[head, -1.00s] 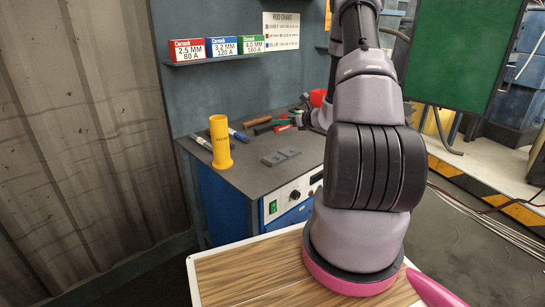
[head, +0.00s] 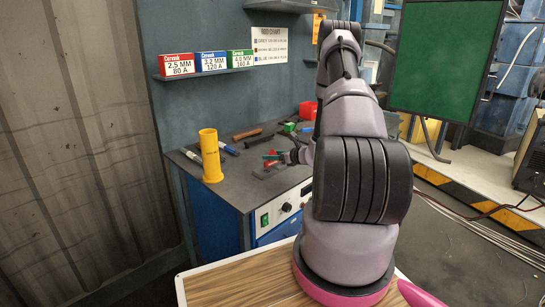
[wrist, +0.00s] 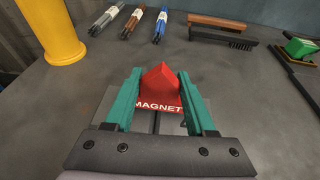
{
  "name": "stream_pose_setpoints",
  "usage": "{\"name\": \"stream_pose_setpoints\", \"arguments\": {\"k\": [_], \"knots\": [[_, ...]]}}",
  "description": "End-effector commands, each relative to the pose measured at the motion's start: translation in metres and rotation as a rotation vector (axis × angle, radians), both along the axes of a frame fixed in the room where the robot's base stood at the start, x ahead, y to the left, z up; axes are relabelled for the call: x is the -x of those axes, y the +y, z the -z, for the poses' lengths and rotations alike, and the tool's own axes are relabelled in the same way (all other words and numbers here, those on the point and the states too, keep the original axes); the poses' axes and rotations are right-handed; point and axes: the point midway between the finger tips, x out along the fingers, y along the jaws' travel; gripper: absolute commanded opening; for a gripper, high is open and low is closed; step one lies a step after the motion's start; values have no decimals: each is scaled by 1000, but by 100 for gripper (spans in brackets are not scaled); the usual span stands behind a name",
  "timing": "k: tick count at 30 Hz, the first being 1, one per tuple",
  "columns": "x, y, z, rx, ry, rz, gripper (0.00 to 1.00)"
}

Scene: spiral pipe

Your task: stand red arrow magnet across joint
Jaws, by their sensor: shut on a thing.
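The red arrow magnet (wrist: 160,85) is between the green fingers of my gripper (wrist: 160,97) in the wrist view. My gripper is shut on it. Its pointed end is up and the word MAGNET reads along its lower edge. Grey plates (wrist: 112,104) lie below it, and the dark joint (wrist: 155,122) between them runs toward the magnet. I cannot tell whether the magnet touches the plates. In the head view my gripper (head: 274,160) is low over the plates (head: 262,174), which my arm and gripper partly hide.
A yellow tube (head: 210,157) stands at the left of the bench (head: 220,192). Rod bundles (wrist: 132,21), a wooden-handled brush (wrist: 222,30) and a green-topped item (wrist: 300,47) lie behind. Coloured rod boxes (head: 210,62) sit on the wall shelf. The bench between tube and plates is clear.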

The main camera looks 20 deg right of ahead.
Motion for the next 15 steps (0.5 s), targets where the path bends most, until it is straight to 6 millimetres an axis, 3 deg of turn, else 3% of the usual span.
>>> {"name": "stream_pose_setpoints", "arguments": {"k": [12,13,15], "knots": [[0,0,12,-1,0,0,0],[0,0,12,0,0,0,63],[0,0,12,0,0,0,86]]}}
